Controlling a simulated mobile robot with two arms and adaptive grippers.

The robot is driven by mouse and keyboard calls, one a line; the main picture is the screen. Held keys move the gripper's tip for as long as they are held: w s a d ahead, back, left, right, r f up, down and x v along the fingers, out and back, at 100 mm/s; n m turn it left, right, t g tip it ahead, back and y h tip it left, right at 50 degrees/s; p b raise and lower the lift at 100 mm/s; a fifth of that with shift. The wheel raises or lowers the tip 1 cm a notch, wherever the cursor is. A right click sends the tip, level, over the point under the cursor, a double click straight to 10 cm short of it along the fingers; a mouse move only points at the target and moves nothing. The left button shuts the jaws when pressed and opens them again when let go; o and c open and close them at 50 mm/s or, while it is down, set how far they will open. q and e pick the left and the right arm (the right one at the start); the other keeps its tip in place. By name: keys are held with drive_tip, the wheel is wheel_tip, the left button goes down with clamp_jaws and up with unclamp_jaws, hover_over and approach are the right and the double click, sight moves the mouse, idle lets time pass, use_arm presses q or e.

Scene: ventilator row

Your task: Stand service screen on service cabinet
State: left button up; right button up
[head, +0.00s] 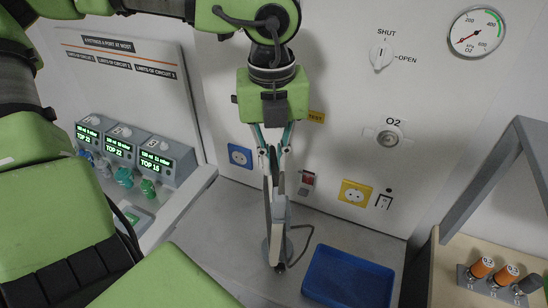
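The service screen (278,214) is a thin grey-and-white panel, seen nearly edge-on in the head view. It is upright, with a rounded foot (267,250) at its lower end. My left gripper (273,176) points down from above, its fingers closed on the upper part of the screen. The grey top of the service cabinet (225,222) lies beneath the screen. I cannot tell whether the foot touches it or is just above. The screen's face is turned away. My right gripper is not in view.
A blue tray (347,277) lies right of the screen. A dark cable (306,243) loops beside the foot. The wall behind has sockets (356,193) and a red switch (307,180). Several ventilator units (166,159) stand left. A grey frame (480,178) and orange-topped bottles (482,267) are right.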

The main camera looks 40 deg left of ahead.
use_arm(q)
drive_tip(key=o, duration=0.5)
drive_tip(key=shift+r, duration=0.15)
drive_tip(key=shift+s, duration=0.1)
drive_tip(key=shift+f, duration=0.2)
